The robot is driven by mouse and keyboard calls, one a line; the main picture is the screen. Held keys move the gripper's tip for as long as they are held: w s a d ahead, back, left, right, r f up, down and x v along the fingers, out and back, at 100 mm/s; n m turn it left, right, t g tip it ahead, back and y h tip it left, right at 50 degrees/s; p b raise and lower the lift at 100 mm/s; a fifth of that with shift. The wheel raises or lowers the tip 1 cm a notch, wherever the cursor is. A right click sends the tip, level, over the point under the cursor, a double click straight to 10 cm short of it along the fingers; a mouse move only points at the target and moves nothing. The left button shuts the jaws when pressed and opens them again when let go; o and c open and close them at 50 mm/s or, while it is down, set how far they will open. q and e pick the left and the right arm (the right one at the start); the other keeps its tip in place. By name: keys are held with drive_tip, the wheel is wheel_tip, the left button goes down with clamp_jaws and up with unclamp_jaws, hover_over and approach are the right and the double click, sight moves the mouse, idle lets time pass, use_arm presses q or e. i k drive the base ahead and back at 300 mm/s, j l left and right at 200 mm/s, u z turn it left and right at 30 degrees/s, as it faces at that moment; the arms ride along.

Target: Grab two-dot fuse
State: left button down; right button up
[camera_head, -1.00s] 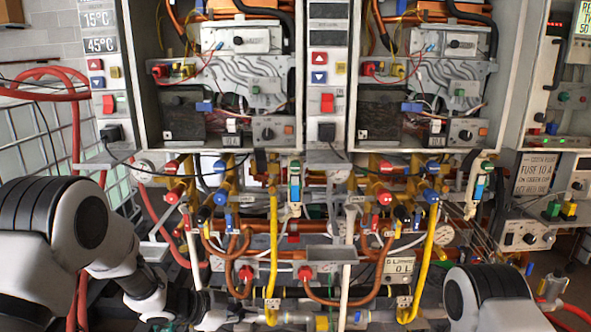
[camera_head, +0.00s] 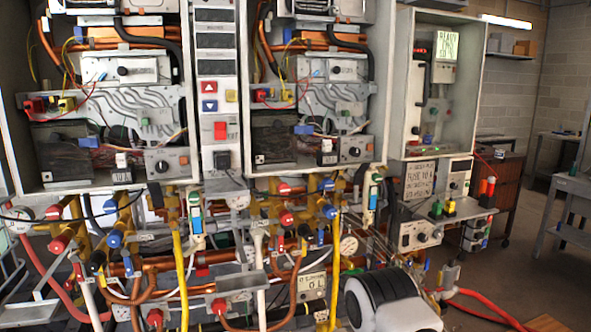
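Small coloured pieces that look like fuses stand on a grey ledge at the right: a green one (camera_head: 436,209), a yellow one (camera_head: 450,207) and orange-red ones (camera_head: 487,188). Any dots on them are too small to make out, so I cannot tell which is the two-dot fuse. A handwritten sign (camera_head: 419,184) about a fuse hangs just left of them. A white and black link of my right arm shows at the bottom, right of centre. Neither of my grippers is in view.
Two open heater cabinets (camera_head: 187,110) with pipes and valves below fill the left and middle. A narrower cabinet (camera_head: 398,80) with a display stands above the ledge. A red hose (camera_head: 487,310) lies low at the right. Open floor (camera_head: 530,265) and a grey bench (camera_head: 575,190) lie farther right.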

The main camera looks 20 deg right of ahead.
sight(327, 143)
drive_tip(key=l, duration=0.75)
drive_tip(key=i+l, duration=0.15)
drive_tip(key=l, duration=0.65)
